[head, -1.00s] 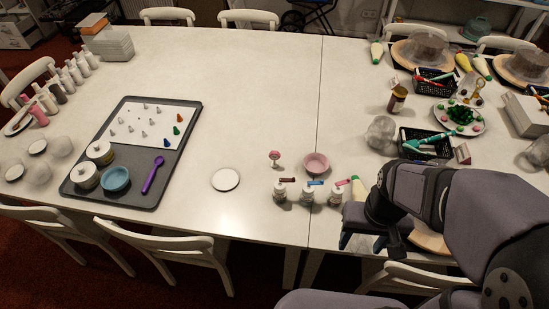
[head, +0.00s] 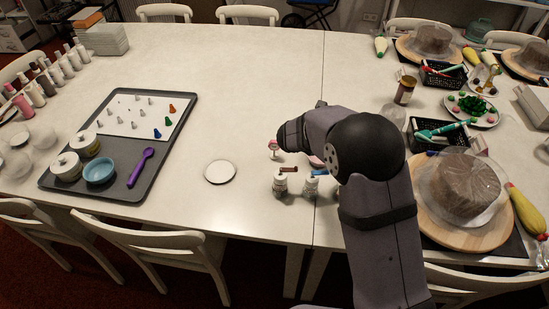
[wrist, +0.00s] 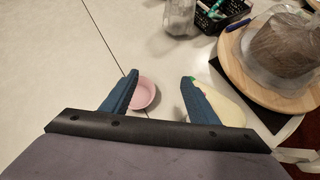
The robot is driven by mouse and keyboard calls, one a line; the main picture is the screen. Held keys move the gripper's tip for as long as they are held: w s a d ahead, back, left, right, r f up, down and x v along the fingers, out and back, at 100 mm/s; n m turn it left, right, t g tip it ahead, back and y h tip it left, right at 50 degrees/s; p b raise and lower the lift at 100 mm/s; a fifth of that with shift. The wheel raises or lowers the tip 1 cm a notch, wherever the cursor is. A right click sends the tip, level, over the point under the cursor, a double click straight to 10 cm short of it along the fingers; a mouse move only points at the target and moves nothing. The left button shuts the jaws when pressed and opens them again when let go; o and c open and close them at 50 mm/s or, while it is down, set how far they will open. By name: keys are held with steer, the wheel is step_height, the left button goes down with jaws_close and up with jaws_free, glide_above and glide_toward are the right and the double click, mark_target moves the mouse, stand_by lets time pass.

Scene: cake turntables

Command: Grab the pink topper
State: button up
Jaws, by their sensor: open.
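The pink topper (head: 272,144) is a small round pink-and-white piece standing on the table in the head view, just left of the dark end of my arm. It does not show in the wrist view. My gripper (wrist: 160,76) is open in the wrist view, with its two blue fingers wide apart and nothing held between them. Its fingers are hidden behind my arm in the head view.
A pink bowl (wrist: 143,93) lies beyond the left finger, and a pale piping bag (wrist: 222,105) shows by the right finger. Small bottles (head: 280,184) stand in front of the topper. A white disc (head: 220,172) lies to the left. The table behind is clear.

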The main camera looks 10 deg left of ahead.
steer(key=w+a+f+n+t+y+b, duration=0.1)
steer(key=w+a+f+n, duration=0.15)
steer(key=a, duration=0.25)
steer(key=w+a+f+n+t+b, duration=0.1)
steer(key=w+a+f+n+t, duration=0.1)
steer(key=w+a+n, duration=0.15)
steer(key=n+t+y+b, duration=0.2)
steer(key=n+y, duration=0.1)
steer(key=n, duration=0.4)
glide_above(274, 146)
steer(key=w, duration=0.2)
steer(key=shift+s+f, duration=0.25)
steer(key=shift+f, duration=0.5)
steer(key=shift+f+b, duration=0.95)
steer(key=shift+f, duration=0.4)
step_height(274, 146, down, 5)
steer(key=b, duration=0.3)
steer(key=shift+w+d+r, duration=0.1)
steer(key=shift+w+d, duration=0.05)
steer(key=shift+w, duration=0.45)
steer(key=shift+x, duration=0.85)
steer(key=shift+r, duration=0.1)
steer(key=c, duration=1.1)
